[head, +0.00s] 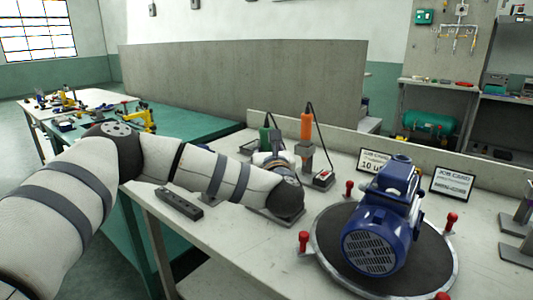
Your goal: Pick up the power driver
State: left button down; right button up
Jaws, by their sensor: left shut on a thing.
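My left arm reaches in from the left across the bench. My left gripper (273,156) is at the back of the bench, beyond the dark wrist, and is partly hidden by it. It is shut on a green tool with a black cord, which looks like the power driver (265,137). Only the tool's upper part shows, and its lower part is hidden behind the gripper and wrist. An orange upright tool (307,126) with a black cord stands just to the right, apart from the gripper, in a grey stand. My right gripper is not in view.
A blue motor (383,220) sits on a round dark turntable (330,246) with red-topped clamps. Two cards (452,184) stand behind it. A small box with a red switch (323,180) and a dark block (179,203) lie on the bench. A low back wall edges the bench.

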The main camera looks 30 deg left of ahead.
pick_arm(q)
notch_tip(320, 180, up, 22)
jog(key=p, duration=0.2)
jog(key=shift+r, duration=0.15)
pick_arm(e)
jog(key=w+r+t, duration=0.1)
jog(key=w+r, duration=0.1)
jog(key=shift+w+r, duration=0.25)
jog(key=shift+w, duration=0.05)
